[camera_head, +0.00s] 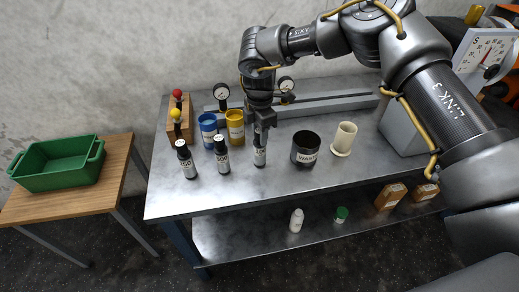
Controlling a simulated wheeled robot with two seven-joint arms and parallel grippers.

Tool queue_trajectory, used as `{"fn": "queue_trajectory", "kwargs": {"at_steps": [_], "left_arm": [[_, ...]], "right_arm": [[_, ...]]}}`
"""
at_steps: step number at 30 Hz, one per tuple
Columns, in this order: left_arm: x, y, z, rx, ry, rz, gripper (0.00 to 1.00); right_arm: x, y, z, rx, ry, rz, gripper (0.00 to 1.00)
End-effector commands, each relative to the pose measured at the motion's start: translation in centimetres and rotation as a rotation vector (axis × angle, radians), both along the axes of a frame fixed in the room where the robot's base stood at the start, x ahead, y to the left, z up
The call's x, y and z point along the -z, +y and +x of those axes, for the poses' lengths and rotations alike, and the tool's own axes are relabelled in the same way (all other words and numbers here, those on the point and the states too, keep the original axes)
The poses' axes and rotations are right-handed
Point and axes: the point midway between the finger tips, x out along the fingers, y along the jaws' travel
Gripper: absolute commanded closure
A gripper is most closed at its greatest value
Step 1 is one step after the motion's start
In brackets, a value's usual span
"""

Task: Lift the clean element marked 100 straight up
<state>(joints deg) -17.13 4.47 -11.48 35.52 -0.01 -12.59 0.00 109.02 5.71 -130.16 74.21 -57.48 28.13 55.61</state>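A dark cylindrical element (260,155) with a pale label is upright at the middle of the metal bench. Only a "1" at the start of its label reads clearly. My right gripper (262,124) points straight down at its top, and the fingers cover its upper end. Whether they are closed on it, and whether its base touches the bench, I cannot tell. Similar dark elements marked 500 (222,157) and 250 (186,163) stand to its left. My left gripper is not in view.
A dark pot with a "WARM"-like label (305,151) and a cream cup (344,140) stand right of the element. Blue (208,131) and yellow (235,128) cups stand behind left. A grey rail (335,105) lies behind. A green crate (59,177) is on the left wooden table.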

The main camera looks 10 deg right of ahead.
Motion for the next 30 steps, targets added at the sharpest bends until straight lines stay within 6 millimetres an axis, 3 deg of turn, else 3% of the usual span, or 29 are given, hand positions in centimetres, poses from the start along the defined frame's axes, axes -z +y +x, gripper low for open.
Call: {"fn": "queue_trajectory", "kwargs": {"at_steps": [1, 7, 22, 28, 30], "left_arm": [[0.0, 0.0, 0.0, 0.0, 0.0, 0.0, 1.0], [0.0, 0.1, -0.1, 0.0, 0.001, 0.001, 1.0], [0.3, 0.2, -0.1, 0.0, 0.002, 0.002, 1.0], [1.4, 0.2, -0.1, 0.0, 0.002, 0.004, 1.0], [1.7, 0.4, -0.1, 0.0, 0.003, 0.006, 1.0]], "right_arm": [[0.0, 0.0, 0.0, 0.0, 0.0, 0.0, 0.74], [0.0, 0.0, 0.0, 0.0, 0.0, 0.0, 1.0], [-0.5, 0.0, 0.1, 0.0, -0.003, 0.002, 1.0], [-2.8, 0.1, 0.2, 0.0, -0.005, 0.003, 1.0], [-4.0, 0.2, -0.8, -0.002, -0.002, 0.005, 1.0]]}}
